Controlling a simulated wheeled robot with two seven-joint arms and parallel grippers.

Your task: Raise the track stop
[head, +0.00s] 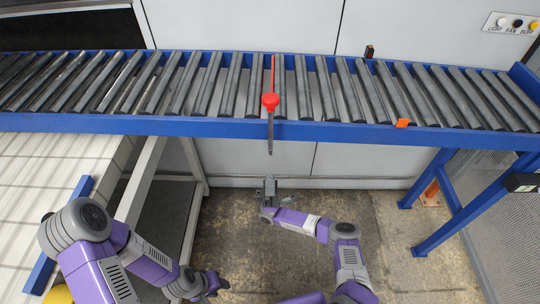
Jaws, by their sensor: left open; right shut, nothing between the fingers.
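The track stop is a thin red strip (273,72) lying across the roller conveyor, with a red knob (270,101) at the front rail. A grey lever (270,135) hangs down from the knob past the blue rail. From this high view I cannot tell how high the strip stands. My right gripper (269,186) is shut and empty, below the lever's lower end in the picture and apart from it. My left gripper (218,284) is open and empty, low in the picture, away from the stop.
The roller conveyor's blue front rail (180,125) spans the view. An orange block (402,123) sits on it at the right, and a small dark device (369,51) is on the far rail. Blue legs (430,232) stand at the right, a grey frame (150,190) at the left.

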